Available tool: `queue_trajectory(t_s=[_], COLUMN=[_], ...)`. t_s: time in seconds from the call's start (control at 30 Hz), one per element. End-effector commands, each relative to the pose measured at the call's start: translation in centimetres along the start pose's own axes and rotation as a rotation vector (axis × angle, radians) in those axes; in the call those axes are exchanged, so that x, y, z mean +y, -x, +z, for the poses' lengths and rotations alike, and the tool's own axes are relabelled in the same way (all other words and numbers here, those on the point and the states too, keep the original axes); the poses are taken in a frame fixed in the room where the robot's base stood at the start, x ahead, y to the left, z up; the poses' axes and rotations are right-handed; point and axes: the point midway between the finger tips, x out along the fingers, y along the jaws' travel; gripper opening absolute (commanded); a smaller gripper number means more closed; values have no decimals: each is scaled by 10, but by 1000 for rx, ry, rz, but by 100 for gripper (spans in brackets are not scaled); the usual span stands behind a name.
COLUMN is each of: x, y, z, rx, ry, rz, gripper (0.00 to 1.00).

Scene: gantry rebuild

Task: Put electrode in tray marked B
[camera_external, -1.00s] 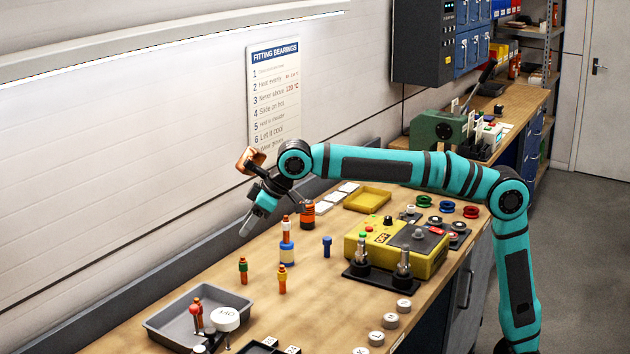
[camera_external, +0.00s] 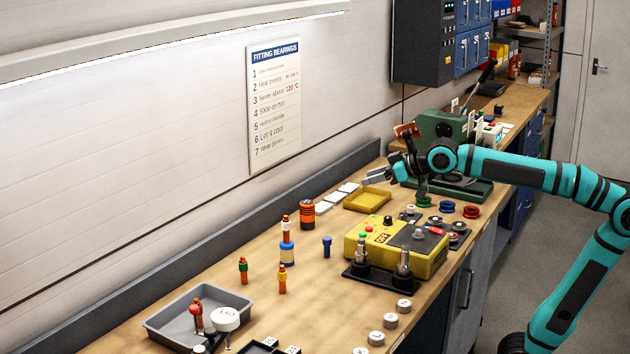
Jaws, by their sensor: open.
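I cannot tell which part is the electrode. Candidates are small upright parts on the bench: a green and orange one (camera_external: 243,270), an orange and yellow one (camera_external: 282,280), a blue one (camera_external: 327,247), and a white and orange one (camera_external: 286,228) standing on a blue and cream piece. No letter B is readable. My gripper (camera_external: 366,178) is open and looks empty, raised near the yellow tray's far side.
White cards (camera_external: 323,207) and an orange-black canister (camera_external: 307,215) are near the back edge. Green, blue and red rings (camera_external: 471,212) lie to the right. A green machine (camera_external: 436,135) stands behind my gripper.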

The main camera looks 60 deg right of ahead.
Motion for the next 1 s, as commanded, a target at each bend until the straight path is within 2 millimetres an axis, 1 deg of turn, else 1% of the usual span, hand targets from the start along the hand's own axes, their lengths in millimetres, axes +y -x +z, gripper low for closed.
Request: queue_trajectory(t_s=[0.03, 0.2, 0.27, 0.4, 0.53, 0.63, 0.73, 0.87, 1.0], x=[10, 34, 42, 56, 66, 70, 72, 74, 74], y=[16, 57, 72, 103, 127, 140, 147, 152, 152], z=[9, 43, 55, 87, 115, 133, 144, 150, 151], rx=[28, 120, 152, 229, 293, 328, 351, 366, 367], ry=[-7, -24, -29, -38, -42, -43, -43, -43, -43], rz=[18, 71, 91, 138, 178, 201, 216, 224, 225], gripper=[46, 46, 46, 46, 46, 46, 46, 46, 46])
